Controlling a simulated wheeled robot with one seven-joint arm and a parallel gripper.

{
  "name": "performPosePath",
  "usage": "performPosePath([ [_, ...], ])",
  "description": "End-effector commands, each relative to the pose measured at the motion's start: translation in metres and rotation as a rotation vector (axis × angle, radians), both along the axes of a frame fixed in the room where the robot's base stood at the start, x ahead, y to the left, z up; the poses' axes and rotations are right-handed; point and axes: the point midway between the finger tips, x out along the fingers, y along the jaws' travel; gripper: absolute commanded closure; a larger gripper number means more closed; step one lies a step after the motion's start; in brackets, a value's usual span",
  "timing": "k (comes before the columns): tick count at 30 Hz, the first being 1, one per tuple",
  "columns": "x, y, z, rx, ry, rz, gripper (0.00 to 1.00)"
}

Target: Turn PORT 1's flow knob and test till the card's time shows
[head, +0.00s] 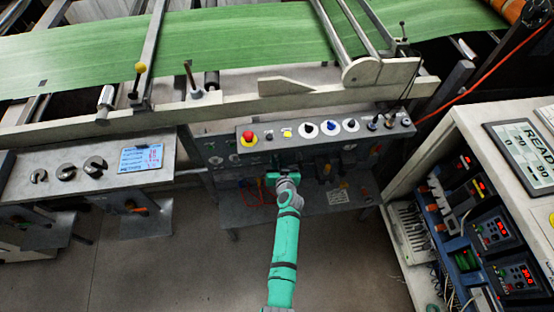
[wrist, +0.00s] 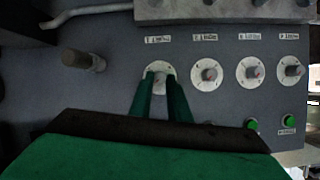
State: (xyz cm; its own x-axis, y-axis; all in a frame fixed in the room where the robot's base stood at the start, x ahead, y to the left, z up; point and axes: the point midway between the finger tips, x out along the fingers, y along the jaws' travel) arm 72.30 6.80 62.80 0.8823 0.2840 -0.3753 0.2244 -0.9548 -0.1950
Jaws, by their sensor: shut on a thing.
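PORT 1's flow knob (wrist: 160,76) is the leftmost of a row of pale knobs on round white plates in the wrist view. The small label above it is blurred. My gripper (wrist: 160,87) has its two green fingers closed on either side of this knob. In the head view my gripper (head: 284,178) is at the grey machine front, and my arm hides the knob there. A white printed card (head: 338,196) lies on the lower shelf, its text too small to read. Green buttons (wrist: 250,123) sit below the knobs; any under PORT 1 is hidden by my gripper.
A control bar (head: 325,130) with a red mushroom button (head: 248,139) overhangs the knobs. A grey post (wrist: 82,59) sticks out left of them. A cabinet (head: 500,140) stands at right.

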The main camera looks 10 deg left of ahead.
Motion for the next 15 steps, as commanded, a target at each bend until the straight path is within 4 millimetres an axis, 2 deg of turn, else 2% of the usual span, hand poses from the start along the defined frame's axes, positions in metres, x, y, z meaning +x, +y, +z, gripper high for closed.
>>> performPosePath([
  [8,0.0006,-0.0025,-0.0003,0.057,0.015,-0.004,1.0],
  [15,0.0011,-0.0048,-0.0008,0.21,0.056,-0.003,1.0],
])
